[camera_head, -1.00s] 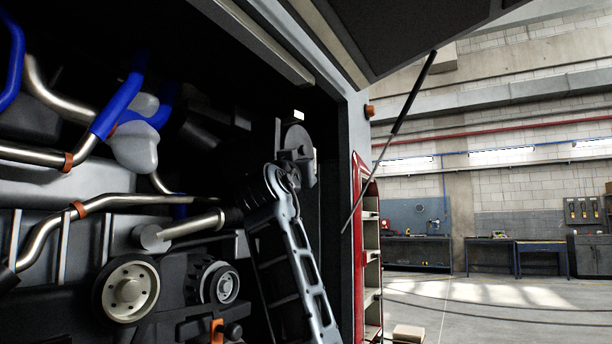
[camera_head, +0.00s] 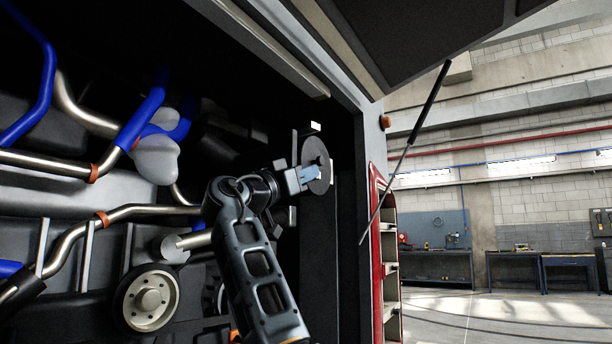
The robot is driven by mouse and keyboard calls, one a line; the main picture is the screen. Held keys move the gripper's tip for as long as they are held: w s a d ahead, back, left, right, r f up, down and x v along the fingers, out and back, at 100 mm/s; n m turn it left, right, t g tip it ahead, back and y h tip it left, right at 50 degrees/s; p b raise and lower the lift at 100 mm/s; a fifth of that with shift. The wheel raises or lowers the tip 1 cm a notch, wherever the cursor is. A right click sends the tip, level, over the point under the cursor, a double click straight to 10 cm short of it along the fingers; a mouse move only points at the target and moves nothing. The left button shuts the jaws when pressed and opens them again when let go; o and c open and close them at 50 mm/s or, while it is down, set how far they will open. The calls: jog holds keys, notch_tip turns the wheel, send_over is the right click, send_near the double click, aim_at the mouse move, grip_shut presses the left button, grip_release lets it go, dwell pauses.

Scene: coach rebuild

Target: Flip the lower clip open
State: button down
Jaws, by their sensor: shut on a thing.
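My gripper (camera_head: 304,177) is in the engine bay, at the end of my dark arm, against the lower front of a grey round disc (camera_head: 318,153). Its pale fingers are small in view and closed. They are shut on a small part at the disc, which appears to be the lower clip. The fingers mostly hide this clip, so its shape and angle cannot be told. A small white piece (camera_head: 315,126) shows just above the disc.
Blue hoses (camera_head: 140,118), metal pipes (camera_head: 75,255) and a pulley (camera_head: 149,298) fill the bay to the left. A raised hatch (camera_head: 420,30) hangs above, with its gas strut (camera_head: 428,105) at right. A red cabinet (camera_head: 379,255) stands beside the bay's right edge.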

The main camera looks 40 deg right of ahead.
jog(key=shift+r, duration=0.15)
jog(key=c, duration=1.2)
grip_release()
jog(key=shift+o, duration=0.2)
jog(key=v, duration=0.8)
jog(key=shift+b, duration=0.45)
jog(key=shift+w+d, duration=0.1)
